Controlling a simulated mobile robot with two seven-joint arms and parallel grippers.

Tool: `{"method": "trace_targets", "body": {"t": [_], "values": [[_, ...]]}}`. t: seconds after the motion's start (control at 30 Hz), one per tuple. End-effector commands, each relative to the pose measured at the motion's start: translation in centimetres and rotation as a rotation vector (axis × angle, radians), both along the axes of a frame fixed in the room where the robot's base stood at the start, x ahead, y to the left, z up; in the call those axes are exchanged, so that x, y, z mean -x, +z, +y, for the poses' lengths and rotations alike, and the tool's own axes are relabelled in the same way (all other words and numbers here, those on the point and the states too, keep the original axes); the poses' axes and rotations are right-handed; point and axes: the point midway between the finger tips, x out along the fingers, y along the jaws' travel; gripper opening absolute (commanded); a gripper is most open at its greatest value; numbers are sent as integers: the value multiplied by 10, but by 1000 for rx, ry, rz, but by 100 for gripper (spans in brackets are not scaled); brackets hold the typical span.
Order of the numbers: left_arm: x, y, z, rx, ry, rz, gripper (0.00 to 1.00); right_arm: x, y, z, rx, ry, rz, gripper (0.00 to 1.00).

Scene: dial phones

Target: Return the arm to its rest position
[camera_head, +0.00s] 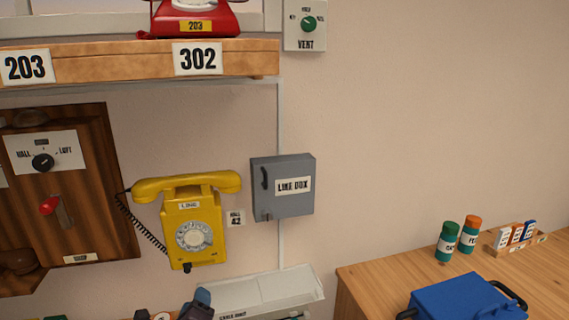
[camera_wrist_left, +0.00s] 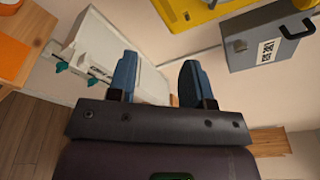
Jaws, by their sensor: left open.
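My left gripper (camera_wrist_left: 158,80) shows in the left wrist view with its two blue fingers apart and nothing between them. In the head view only a dark and blue part of the left gripper (camera_head: 199,303) shows at the bottom edge, below the yellow wall phone (camera_head: 194,225). The phone's handset lies across its top. The left gripper is apart from the phone, which also shows at the top of the left wrist view (camera_wrist_left: 185,12). My right gripper is in neither view.
A grey line box (camera_head: 284,188) hangs right of the phone. A pale ledge or box (camera_head: 265,292) lies below it, close to the gripper. A wooden shelf (camera_head: 120,68) carries a red phone (camera_head: 195,18). A table at right holds a blue case (camera_head: 465,300). The right wall is clear.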

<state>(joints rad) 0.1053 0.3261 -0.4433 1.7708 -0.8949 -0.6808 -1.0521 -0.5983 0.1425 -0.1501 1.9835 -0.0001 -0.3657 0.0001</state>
Motion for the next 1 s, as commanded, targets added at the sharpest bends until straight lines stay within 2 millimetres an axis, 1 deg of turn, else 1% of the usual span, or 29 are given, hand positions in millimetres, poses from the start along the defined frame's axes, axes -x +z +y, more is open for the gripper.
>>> {"method": "trace_targets", "body": {"t": [0.03,0.13,0.27,0.3,0.37,0.4,0.47,0.5,0.57,0.6,0.67,0.7,0.8,0.9,1.0], "values": [[1,0,-3,136,-11,2,46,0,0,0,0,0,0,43],[9,-6,-6,443,-22,19,46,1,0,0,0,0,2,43],[27,-20,-7,866,-4,59,46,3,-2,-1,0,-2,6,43],[35,-26,-6,1003,10,73,46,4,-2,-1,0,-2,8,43],[49,-35,-3,1211,42,94,46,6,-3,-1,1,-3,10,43],[61,-42,-1,1356,71,107,46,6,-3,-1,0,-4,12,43],[81,-53,5,1575,126,123,46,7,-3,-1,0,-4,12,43],[94,-60,10,1700,165,127,46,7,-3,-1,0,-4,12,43],[115,-72,18,1851,226,129,46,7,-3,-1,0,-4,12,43],[129,-78,24,1936,265,126,46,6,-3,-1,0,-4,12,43],[151,-90,33,2019,329,121,46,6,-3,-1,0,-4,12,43],[165,-98,39,2056,367,116,46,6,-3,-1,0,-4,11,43],[200,-117,54,2091,467,105,46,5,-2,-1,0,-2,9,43],[230,-134,64,2087,547,99,46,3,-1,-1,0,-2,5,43],[250,-146,67,2082,599,103,46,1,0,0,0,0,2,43]]}}
